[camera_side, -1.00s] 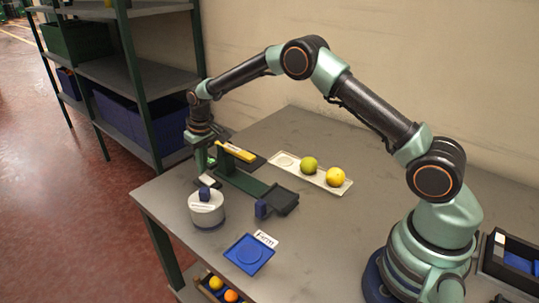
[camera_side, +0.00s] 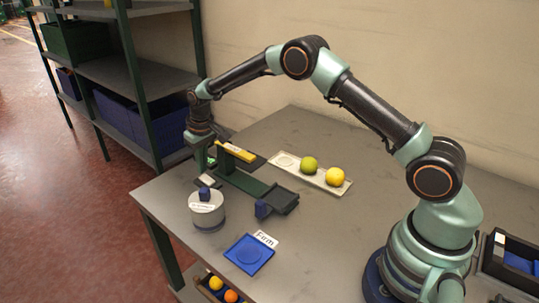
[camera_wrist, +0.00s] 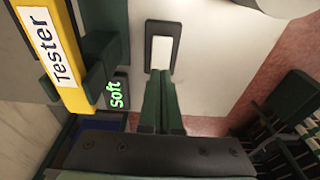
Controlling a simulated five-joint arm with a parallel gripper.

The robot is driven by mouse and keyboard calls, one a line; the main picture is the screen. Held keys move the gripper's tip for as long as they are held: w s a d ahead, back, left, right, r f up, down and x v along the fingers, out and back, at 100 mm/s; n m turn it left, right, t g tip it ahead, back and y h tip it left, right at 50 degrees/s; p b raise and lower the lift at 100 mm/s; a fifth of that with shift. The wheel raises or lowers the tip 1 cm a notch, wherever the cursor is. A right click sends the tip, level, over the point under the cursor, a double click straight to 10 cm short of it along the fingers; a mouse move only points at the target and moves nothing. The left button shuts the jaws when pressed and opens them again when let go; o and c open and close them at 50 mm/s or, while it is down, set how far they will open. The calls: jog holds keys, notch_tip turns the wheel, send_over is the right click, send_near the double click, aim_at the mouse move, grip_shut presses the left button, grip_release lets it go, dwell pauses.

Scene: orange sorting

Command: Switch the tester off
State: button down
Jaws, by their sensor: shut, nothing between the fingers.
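The tester (camera_side: 238,152) has a yellow bar over a dark green base on the table. In the side view my gripper (camera_side: 203,160) hangs beside the tester's left end.
A blue tray (camera_side: 248,263) with a "Firm" card lies nearer. A pale tray (camera_side: 315,177) behind holds a green and a yellow fruit. The table's left edge is close to my gripper.

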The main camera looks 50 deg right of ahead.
jog(key=shift+f, duration=0.95)
dwell(0.7)
jog(key=shift+r, duration=3.55)
jog(key=shift+r, duration=0.1)
notch_tip(320, 180, up, 8)
send_over(204, 177)
jog(key=s, duration=0.4)
jog(key=s+d+r+t, duration=0.2)
jog(key=s+r, duration=0.5)
jog(key=s, duration=0.1)
jog(key=s+t, duration=0.1)
jog(key=s, duration=1.6)
jog(key=shift+d+r+t, duration=0.2)
jog(key=shift+d+t, duration=0.1)
jog(key=shift+t, duration=0.1)
